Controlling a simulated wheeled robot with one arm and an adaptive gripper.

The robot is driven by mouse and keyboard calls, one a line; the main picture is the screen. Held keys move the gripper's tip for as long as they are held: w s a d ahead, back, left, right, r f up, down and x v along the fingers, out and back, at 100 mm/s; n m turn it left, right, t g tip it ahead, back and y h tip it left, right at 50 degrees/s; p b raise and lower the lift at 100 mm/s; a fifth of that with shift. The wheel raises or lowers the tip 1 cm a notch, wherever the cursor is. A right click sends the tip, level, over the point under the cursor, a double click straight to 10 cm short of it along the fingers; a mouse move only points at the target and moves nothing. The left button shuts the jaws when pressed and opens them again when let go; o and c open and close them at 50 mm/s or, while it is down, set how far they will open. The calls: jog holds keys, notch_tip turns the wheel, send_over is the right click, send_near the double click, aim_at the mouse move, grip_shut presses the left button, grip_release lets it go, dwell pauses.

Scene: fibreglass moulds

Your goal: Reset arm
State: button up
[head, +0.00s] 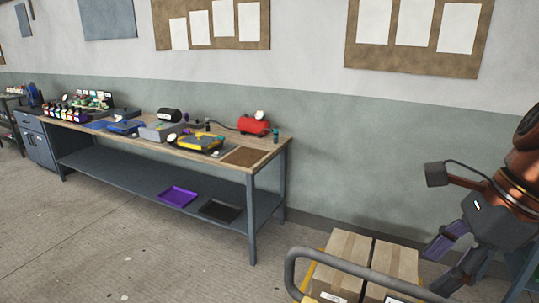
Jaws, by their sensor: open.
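My arm comes in at the right edge of the head view, with orange and dark links. My gripper (436,268) points down and to the left, its two fingers apart. Nothing shows between the fingers. It is in front of the wall, and in the picture its fingers appear beside the cardboard boxes (348,247). I cannot tell how far above or behind the boxes it is.
A long workbench (265,147) along the wall holds a red machine (254,126), a yellow device (200,142) and several bottles. A purple tray (178,196) and a dark tray (221,210) lie on its lower shelf. The floor in front (130,255) is clear. A grey rail (290,268) stands by the boxes.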

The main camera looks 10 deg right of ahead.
jog(key=s+a+f+n+g+h, duration=0.1)
jog(key=s+a+f+n, duration=0.1)
jog(key=f+n, duration=0.5)
jog(key=s+a+f+n+g+h, duration=0.1)
jog(key=s+a+f+n, duration=0.2)
jog(key=f+n, duration=0.4)
jog(key=s+a+f+n+g+h, duration=0.1)
jog(key=s+a+f+n, duration=0.1)
jog(key=a+f+n, duration=0.2)
jog(key=shift+s+a+f+n+g+h, duration=0.2)
jog(key=shift+s+f+n+g+h, duration=0.2)
jog(key=shift+f+n, duration=1.65)
jog(key=shift+r+n, duration=0.45)
jog(key=shift+c, duration=0.3)
jog(key=shift+c, duration=1)
jog(key=shift+d, duration=0.15)
jog(key=shift+c, duration=0.3)
